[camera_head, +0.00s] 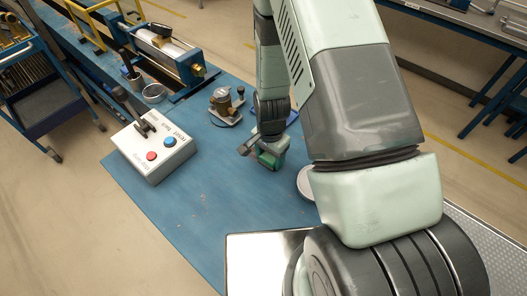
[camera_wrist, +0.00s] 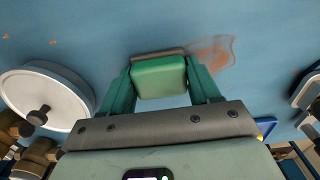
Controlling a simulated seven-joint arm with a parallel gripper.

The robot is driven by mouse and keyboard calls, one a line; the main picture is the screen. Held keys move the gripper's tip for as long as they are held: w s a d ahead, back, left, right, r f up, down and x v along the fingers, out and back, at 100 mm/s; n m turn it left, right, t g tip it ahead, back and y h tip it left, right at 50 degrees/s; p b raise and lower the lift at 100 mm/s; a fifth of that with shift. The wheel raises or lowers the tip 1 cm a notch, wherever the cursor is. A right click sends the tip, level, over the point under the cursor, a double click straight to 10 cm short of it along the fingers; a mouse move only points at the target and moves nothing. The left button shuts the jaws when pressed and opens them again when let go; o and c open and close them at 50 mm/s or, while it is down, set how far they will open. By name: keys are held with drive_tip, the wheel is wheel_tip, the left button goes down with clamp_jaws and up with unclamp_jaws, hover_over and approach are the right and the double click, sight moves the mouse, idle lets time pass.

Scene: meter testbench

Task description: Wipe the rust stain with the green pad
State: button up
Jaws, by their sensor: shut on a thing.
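My gripper (camera_wrist: 160,84) is shut on the green pad (camera_wrist: 160,76), a block with a darker brown-grey edge, held between two green fingers. In the wrist view the rust stain (camera_wrist: 218,50) is a faint brown smear on the blue bench top, just beyond the pad and to its right. The pad partly overlaps the stain's left end in the picture; I cannot tell whether it touches the surface. In the head view my gripper (camera_head: 268,152) is low over the middle of the blue bench, and the stain cannot be made out there.
A white round dish with a dark knob (camera_wrist: 60,100) lies left of the gripper in the wrist view. On the bench (camera_head: 195,225) stand a white control box (camera_head: 152,148) with red and blue buttons and a brass meter (camera_head: 226,103). Bare bench lies between the box and gripper.

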sight(269, 156)
drive_tip(key=shift+a+r, duration=0.1)
drive_tip(key=shift+r, duration=3.95)
drive_tip(key=shift+f, duration=0.2)
